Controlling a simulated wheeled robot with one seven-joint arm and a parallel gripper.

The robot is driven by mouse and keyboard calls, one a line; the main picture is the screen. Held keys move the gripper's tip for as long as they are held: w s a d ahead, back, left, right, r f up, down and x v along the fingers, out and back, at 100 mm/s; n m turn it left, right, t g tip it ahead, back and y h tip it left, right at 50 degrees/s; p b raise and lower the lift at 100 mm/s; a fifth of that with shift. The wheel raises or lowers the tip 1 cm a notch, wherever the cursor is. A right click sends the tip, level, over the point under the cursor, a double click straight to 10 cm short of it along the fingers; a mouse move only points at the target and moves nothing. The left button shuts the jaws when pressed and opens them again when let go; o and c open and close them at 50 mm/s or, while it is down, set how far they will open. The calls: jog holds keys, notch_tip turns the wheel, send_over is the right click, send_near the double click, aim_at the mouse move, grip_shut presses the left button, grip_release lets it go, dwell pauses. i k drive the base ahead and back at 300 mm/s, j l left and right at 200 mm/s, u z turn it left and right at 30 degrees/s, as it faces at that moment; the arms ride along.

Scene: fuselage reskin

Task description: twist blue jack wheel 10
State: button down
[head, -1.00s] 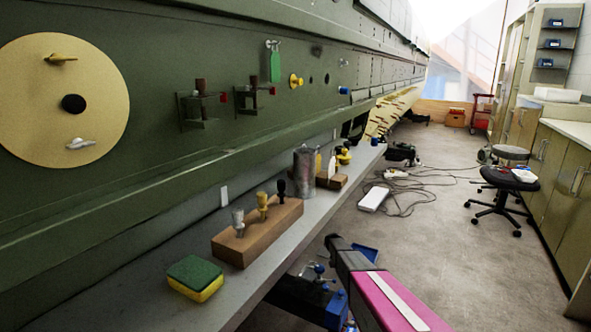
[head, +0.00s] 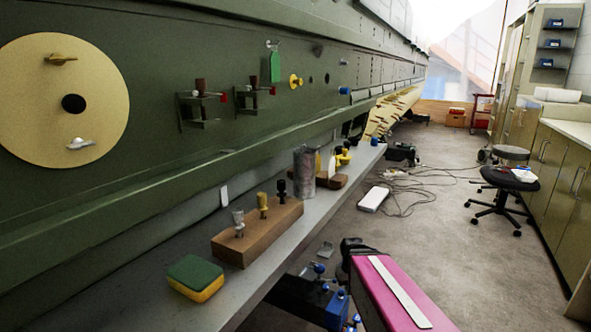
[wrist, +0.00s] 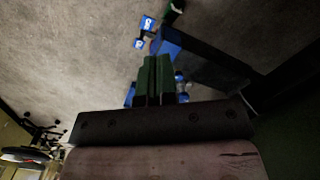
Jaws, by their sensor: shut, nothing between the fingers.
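Below the shelf in the head view is a blue jack (head: 330,308) with small blue knobs or wheels (head: 319,268) on and beside it. No number is readable, so I cannot tell which one is wheel 10. In the wrist view my gripper (wrist: 156,62) is shut and empty, its green fingers together. A blue jack body (wrist: 166,42) lies just beyond and right of the fingertips. Blue knobs (wrist: 181,78) show right of the fingers, partly hidden by them. I cannot tell whether the fingers touch anything. In the head view the fingers are hidden behind my pink arm.
The grey shelf (head: 200,247) runs along the green fuselage above the jack. It bears a sponge (head: 195,278), a wooden block with knobs (head: 258,232) and a metal cylinder (head: 304,172). Cables and a white box (head: 373,199) lie on the floor.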

aim_at(319, 268)
jog(key=i+l, duration=0.1)
jog(key=l, duration=0.3)
jog(key=i+l, duration=0.1)
jog(key=l, duration=0.7)
jog(key=l+u, duration=0.2)
jog(key=u, duration=0.2)
jog(key=i+l+u, duration=0.1)
jog(key=l+u, duration=0.15)
jog(key=u, duration=0.15)
jog(key=l+u, duration=0.25)
jog(key=u, duration=0.5)
jog(key=l+u, duration=0.4)
jog(key=l, duration=1.3)
jog(key=z, duration=0.2)
jog(key=k, duration=0.05)
